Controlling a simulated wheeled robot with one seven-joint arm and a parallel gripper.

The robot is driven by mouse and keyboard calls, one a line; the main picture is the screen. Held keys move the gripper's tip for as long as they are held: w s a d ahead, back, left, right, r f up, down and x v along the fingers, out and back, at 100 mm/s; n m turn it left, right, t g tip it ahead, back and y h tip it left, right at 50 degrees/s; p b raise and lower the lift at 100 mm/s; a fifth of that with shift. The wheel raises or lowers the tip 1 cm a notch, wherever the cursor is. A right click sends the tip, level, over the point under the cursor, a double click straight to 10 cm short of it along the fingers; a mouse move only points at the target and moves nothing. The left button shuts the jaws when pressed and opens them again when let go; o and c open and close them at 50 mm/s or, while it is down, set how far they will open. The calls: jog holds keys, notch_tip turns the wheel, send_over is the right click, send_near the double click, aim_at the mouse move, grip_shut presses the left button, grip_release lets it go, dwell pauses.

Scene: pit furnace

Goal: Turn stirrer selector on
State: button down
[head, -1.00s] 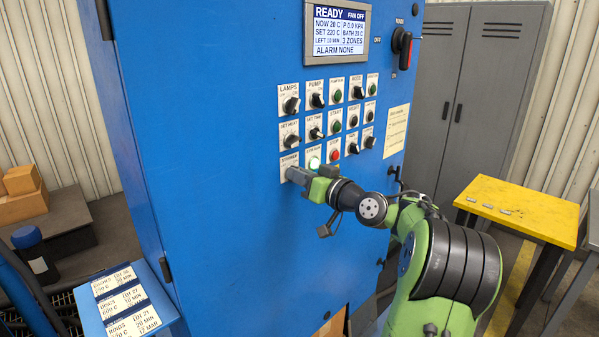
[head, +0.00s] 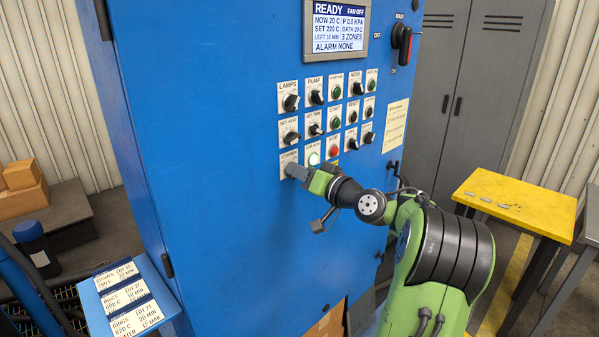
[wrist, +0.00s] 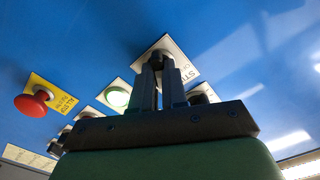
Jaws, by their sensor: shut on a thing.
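The stirrer selector is a dark knob on a white label plate (head: 288,158), at the bottom left of the control grid on the blue cabinet. My gripper (head: 297,172) reaches it from the lower right and covers most of it in the head view. In the wrist view the two fingers of my gripper (wrist: 158,70) are closed around the selector knob (wrist: 158,56), close to the panel. Its white label plate (wrist: 182,62) shows behind the fingers. The knob's pointing direction is hidden by the fingers.
A lit green button (head: 314,159) sits just right of the selector, with a red button (head: 333,151) beyond. The display (head: 337,27) reads READY. A red stop button (wrist: 32,103) stands out in the wrist view. A yellow table (head: 515,203) stands at the right.

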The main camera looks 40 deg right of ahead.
jog(key=c, duration=1.2)
grip_release()
jog(key=shift+o, duration=0.2)
jog(key=shift+s, duration=0.1)
jog(key=s+b, duration=0.1)
jog(key=s, duration=1.4)
jog(key=shift+s+d+b, duration=0.25)
jog(key=shift+s+b, duration=0.05)
jog(key=shift+b, duration=0.05)
